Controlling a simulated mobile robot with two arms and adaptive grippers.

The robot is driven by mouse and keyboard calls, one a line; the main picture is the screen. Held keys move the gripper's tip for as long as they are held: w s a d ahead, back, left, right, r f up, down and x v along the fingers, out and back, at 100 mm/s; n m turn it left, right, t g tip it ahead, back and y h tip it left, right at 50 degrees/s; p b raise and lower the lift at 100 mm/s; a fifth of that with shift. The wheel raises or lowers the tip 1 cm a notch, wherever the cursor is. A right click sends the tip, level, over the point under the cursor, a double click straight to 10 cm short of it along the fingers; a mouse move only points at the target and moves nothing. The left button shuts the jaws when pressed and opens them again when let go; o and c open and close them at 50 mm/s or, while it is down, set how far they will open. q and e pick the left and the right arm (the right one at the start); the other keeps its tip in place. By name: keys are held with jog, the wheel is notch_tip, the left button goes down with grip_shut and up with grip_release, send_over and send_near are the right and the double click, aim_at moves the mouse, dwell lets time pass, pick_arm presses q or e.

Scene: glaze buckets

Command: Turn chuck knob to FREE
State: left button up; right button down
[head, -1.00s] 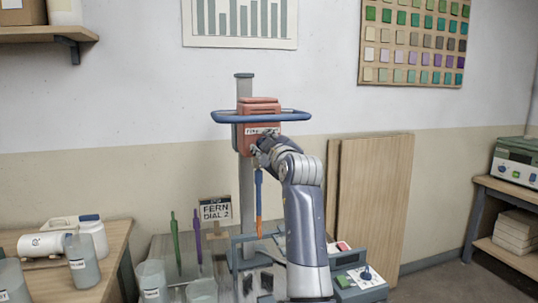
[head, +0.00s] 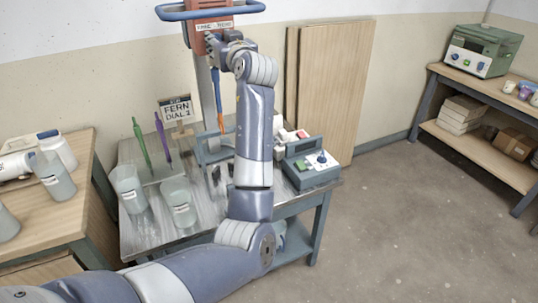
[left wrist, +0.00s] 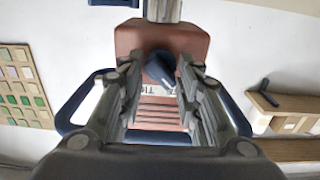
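The red drill head (head: 210,24) is on a grey column with a blue hoop handle (head: 174,13) around it. A label strip shows on its front; its words are too small to read surely. My left gripper (head: 218,47) is at the front of the head and hides the knob in the head view. In the left wrist view the dark blue chuck knob (left wrist: 159,70) is on the red housing (left wrist: 135,38). The fingers of my left gripper (left wrist: 159,84) are open on either side of it, with gaps visible. The label is partly hidden. My right gripper is not in view.
A metal table (head: 150,225) below holds clear buckets (head: 179,202), green and purple tools, a control box (head: 313,175) and a sign (head: 176,108) reading "FERN DIAL 2". A wooden bench (head: 90,203) is at left. A shelf (head: 480,100) is at right. The floor at right is clear.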

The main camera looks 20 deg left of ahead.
pick_arm(q)
jog(key=m+p, duration=0.3)
jog(key=p, duration=0.1)
jog(key=m+p, duration=0.3)
jog(key=p, duration=0.1)
jog(key=m+p, duration=0.3)
jog(key=p, duration=0.2)
jog(key=shift+w+r, duration=0.1)
jog(key=shift+r, duration=0.15)
jog(key=f+b+v, duration=0.1)
jog(key=b+v, duration=0.4)
jog(key=v, duration=0.6)
jog(key=w+d+f+m+h, duration=0.1)
jog(key=d+f+m+h, duration=0.1)
jog(key=f, duration=0.8)
jog(key=w+d+f+m+h+b, duration=0.1)
jog(key=w+d+f+m+h, duration=0.1)
jog(key=f, duration=0.9)
jog(key=w+d+f+m+h, duration=0.1)
jog(key=d+f+h, duration=0.1)
jog(key=f, duration=0.9)
jog(key=shift+w+f+m+h, duration=0.25)
jog(key=shift+m+h, duration=0.15)
jog(key=shift+h, duration=0.2)
